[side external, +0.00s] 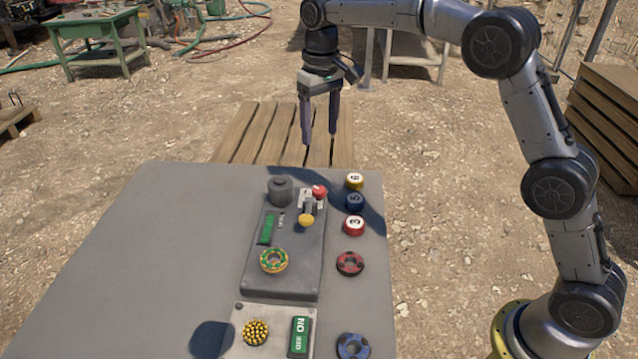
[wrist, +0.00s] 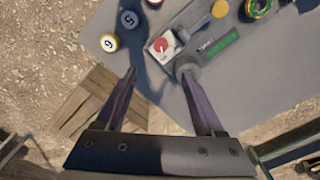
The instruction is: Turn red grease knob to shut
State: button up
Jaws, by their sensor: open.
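A small round red knob (side external: 319,191) with a white mark sits on a white plate at the far end of the grey control panel (side external: 290,283). The red knob (wrist: 163,47) also shows in the wrist view, just beyond the fingertips; its plate lettering is too small to read. A red-and-black wheel (side external: 350,263) lies apart, right of the panel. My gripper (side external: 320,138) is open and empty, pointing down above and beyond the table's far edge. In the wrist view, my gripper's fingers (wrist: 160,72) are spread, with nothing between them.
A dark grey cylinder (side external: 280,190) stands beside the red knob, with a yellow-tipped lever (side external: 306,220) nearer the camera. Numbered yellow (side external: 355,181), blue (side external: 355,201) and red (side external: 354,226) balls line the right. The grey table's (side external: 130,260) left side is clear.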

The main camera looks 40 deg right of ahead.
aim_at(319, 189)
notch_tip(319, 189, down, 15)
jog(key=shift+a+r, duration=0.1)
dwell(0.5)
grip_shut()
